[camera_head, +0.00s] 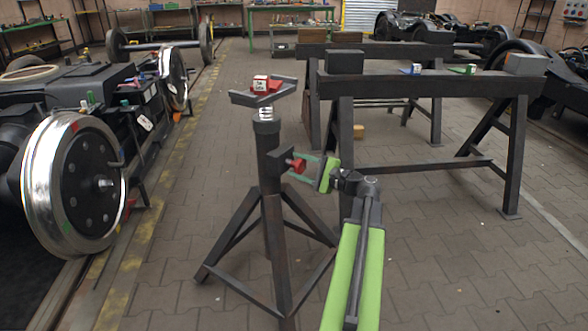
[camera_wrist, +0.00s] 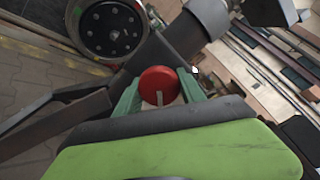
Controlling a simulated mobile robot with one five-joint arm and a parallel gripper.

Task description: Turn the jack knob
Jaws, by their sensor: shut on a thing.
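The jack (camera_head: 268,190) is a dark stand with splayed legs, upright in the middle of the head view. Its red knob (camera_head: 297,165) sits on the side of the column, on the right. My gripper (camera_head: 304,164) reaches it from the right, with its green fingers on either side of the knob. In the wrist view the red round knob (camera_wrist: 159,86) lies between the two green fingertips (camera_wrist: 160,92), and the gripper is shut on it. The contact faces are partly hidden.
A wheelset bogie (camera_head: 75,185) stands on the left. Dark trestles (camera_head: 430,85) stand on the right, with small boxes on top. A small red and white box (camera_head: 261,83) sits on the jack's head. The paved floor (camera_head: 450,260) at front right is clear.

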